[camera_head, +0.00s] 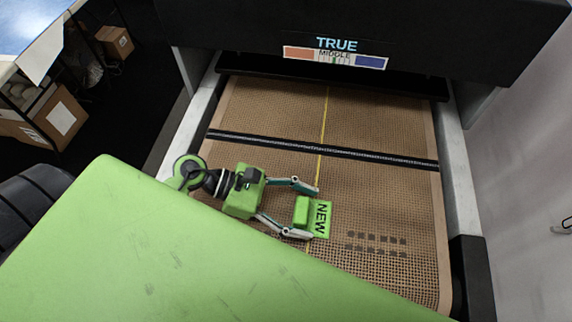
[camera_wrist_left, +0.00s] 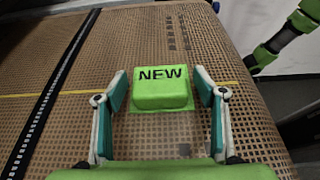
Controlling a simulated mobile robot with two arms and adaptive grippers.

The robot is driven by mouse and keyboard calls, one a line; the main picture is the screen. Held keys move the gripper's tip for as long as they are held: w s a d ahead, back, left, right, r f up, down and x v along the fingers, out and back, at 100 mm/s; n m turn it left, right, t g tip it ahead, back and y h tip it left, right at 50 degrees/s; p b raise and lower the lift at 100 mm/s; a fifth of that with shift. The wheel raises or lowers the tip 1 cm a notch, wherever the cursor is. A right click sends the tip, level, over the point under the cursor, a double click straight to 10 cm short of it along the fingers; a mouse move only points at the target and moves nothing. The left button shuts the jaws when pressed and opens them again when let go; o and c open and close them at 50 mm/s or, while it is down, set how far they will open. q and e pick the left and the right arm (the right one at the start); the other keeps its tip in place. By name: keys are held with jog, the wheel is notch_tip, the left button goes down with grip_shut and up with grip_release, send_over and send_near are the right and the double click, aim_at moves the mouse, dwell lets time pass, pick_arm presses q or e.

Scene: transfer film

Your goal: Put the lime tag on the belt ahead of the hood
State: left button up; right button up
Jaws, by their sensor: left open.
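The lime tag (camera_head: 321,220) reads NEW and has a raised green block on it. It lies on or just above the brown mesh belt (camera_head: 390,200), in front of the dark hood (camera_head: 480,35); I cannot tell if it touches. My left gripper (camera_head: 314,213) is open around the tag's block, one finger on each side. In the left wrist view the tag (camera_wrist_left: 160,90) sits between the open fingertips (camera_wrist_left: 162,88), with visible gaps on both sides. My right gripper is not in view.
A black seam (camera_head: 330,150) crosses the belt between the tag and the hood. A yellow line (camera_head: 324,105) runs along the belt. Dark square marks (camera_head: 375,243) lie to the tag's right. Pale side rails (camera_head: 455,160) edge the belt. Cardboard boxes (camera_head: 115,40) stand at far left.

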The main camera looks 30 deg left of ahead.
pick_arm(q)
jog(key=shift+r, duration=0.15)
jog(key=shift+s+a, duration=0.1)
jog(key=shift+a, duration=0.25)
jog(key=b+v, duration=0.3)
jog(key=v, duration=0.7)
jog(key=shift+s+a+r, duration=0.1)
jog(key=shift+a+r, duration=0.05)
jog(key=shift+a, duration=0.1)
jog(key=shift+s+a+r, duration=0.1)
jog(key=shift+a+r, duration=0.1)
jog(key=shift+a, duration=0.1)
